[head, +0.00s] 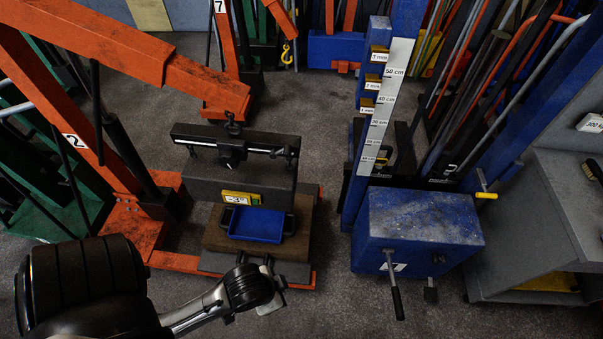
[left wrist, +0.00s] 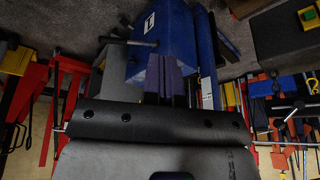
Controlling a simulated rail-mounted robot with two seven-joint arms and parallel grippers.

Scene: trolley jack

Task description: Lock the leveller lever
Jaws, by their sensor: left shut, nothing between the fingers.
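A dark leveller beam (head: 195,137) hangs under the hook of the orange crane, above a grey block with a yellow label. A short black lever-like part (head: 231,152) sits at the beam's middle; I cannot tell whether it is locked. My left gripper (head: 268,266) is low in front of the blue tray, apart from the beam, and is seen partly behind my own wrist. In the left wrist view its closed fingers (left wrist: 166,66) point up toward a blue box, with nothing held. My right gripper is in neither view.
An orange crane (head: 110,55) marked 2 reaches over from the left. A blue tray (head: 256,224) sits on the wooden base. A blue box (head: 420,225) with black handles (head: 396,290) stands right, by a height scale (head: 385,105).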

